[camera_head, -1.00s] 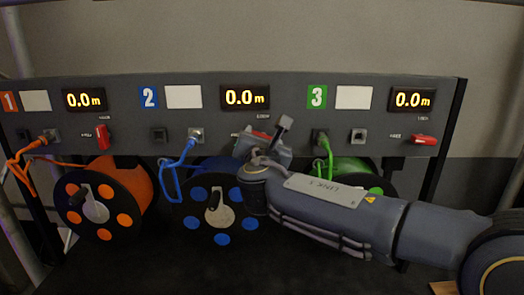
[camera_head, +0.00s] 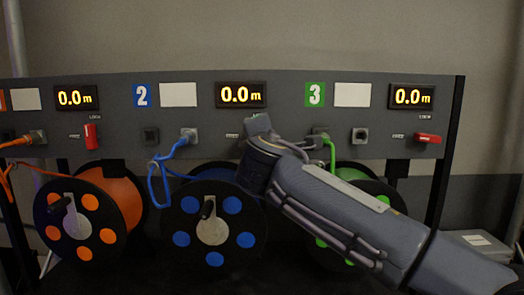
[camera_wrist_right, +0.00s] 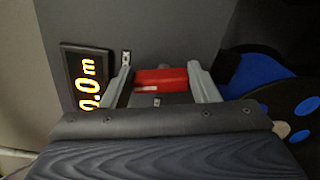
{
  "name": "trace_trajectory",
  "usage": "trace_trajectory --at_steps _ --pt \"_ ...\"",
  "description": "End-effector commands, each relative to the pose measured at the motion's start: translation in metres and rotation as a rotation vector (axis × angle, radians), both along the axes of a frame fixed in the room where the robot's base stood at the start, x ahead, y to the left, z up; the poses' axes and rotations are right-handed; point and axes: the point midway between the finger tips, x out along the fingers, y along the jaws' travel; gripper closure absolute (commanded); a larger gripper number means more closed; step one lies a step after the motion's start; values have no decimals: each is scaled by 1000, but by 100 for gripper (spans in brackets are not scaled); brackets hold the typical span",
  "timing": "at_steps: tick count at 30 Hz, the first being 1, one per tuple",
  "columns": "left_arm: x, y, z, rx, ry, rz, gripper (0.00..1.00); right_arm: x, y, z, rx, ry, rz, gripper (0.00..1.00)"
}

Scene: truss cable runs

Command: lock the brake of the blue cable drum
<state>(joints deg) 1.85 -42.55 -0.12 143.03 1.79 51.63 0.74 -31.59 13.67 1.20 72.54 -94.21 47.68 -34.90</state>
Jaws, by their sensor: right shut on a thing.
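The blue cable drum (camera_head: 188,228), with a dark face and blue dots, hangs below panel section 2 (camera_head: 142,96). Its red brake lever (camera_wrist_right: 160,79) shows in the right wrist view between the two fingers of my right gripper (camera_wrist_right: 162,88). The gripper is shut on the lever, whose visible red side spans from finger to finger. In the head view my right gripper (camera_head: 258,127) and arm cover this lever, so its setting against the panel labels cannot be read there. My left gripper is not in view.
The orange drum (camera_head: 120,200) has an upright red lever (camera_head: 92,137) above it. The green drum (camera_head: 352,176), partly behind my arm, has a sideways red lever (camera_head: 428,138). A blue cable (camera_head: 158,188) loops down left of my gripper. The displays read 0.0 m.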

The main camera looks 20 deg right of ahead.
Motion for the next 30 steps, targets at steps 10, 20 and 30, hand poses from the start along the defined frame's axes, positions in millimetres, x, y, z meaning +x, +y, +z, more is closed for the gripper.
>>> trace_trajectory --at_steps 10,20,30 --pt "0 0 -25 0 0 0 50 0 -1 -5 202 -57 -1 68" --pt "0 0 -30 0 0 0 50 0 -2 -3 270 -76 -2 68" --pt "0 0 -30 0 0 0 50 0 -2 -3 277 -77 -2 68"
